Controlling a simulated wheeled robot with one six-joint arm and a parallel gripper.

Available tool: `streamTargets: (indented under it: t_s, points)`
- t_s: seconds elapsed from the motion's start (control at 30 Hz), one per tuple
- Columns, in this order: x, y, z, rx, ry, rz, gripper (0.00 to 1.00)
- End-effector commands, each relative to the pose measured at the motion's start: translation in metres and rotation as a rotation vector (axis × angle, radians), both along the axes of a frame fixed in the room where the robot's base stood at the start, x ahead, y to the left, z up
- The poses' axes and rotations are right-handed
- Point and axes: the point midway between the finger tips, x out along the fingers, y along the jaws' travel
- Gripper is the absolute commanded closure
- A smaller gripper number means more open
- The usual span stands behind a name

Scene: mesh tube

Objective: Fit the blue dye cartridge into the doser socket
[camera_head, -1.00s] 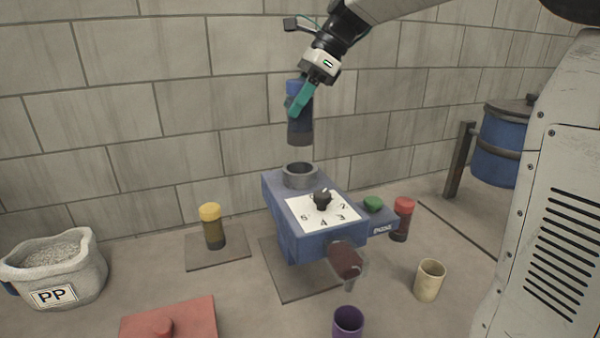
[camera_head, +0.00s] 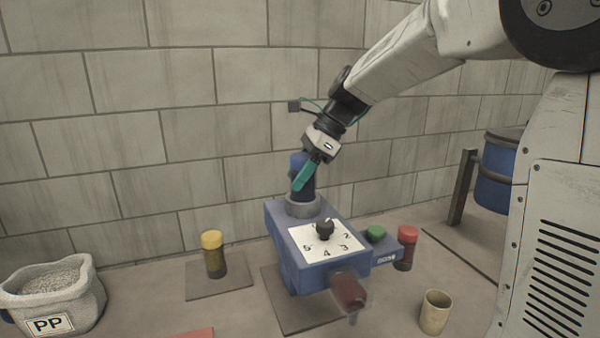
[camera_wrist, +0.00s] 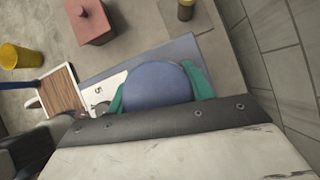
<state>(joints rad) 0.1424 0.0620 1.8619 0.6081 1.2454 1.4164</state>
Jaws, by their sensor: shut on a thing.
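The blue dye cartridge (camera_head: 303,171) stands upright in my gripper (camera_head: 300,178). Its lower end is inside or directly over the grey ring of the doser socket (camera_head: 303,207); how deep it sits is hidden by the rim. The socket is on top of the blue doser (camera_head: 300,262), behind the white dial plate with its black knob (camera_head: 325,229). In the wrist view the cartridge's round blue top (camera_wrist: 157,86) lies between my two teal fingers (camera_wrist: 158,92), which are closed against its sides.
A yellow-capped cartridge (camera_head: 213,256) stands on a flat plate to the left. A red-capped cartridge (camera_head: 406,250) stands right of the doser, near a green button (camera_head: 376,233). A beige cup (camera_head: 435,312) is at front right, a PP sack (camera_head: 52,298) at far left.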

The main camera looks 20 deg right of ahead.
Motion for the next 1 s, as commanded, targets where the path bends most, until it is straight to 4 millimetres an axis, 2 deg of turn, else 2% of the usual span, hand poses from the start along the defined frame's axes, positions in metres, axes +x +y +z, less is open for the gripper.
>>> streamTargets:
  t_s: [0.07,0.1,0.17,0.43,0.57,0.67,1.0]
  points:
    - [0.0,0.0,-0.003,0.0,0.001,0.001,0.8]
    - [0.0,0.0,-0.003,0.0,0.001,0.001,0.43]
    - [0.0,0.0,-0.003,0.0,0.001,0.001,0.27]
    - [0.0,0.0,-0.002,0.0,0.0,0.0,0.27]
    - [0.0,-0.003,0.005,0.0,-0.002,-0.001,0.27]
    - [-0.002,-0.011,0.018,-0.002,-0.003,-0.003,0.27]
    - [-0.009,-0.049,0.078,0.0,-0.002,-0.002,0.27]
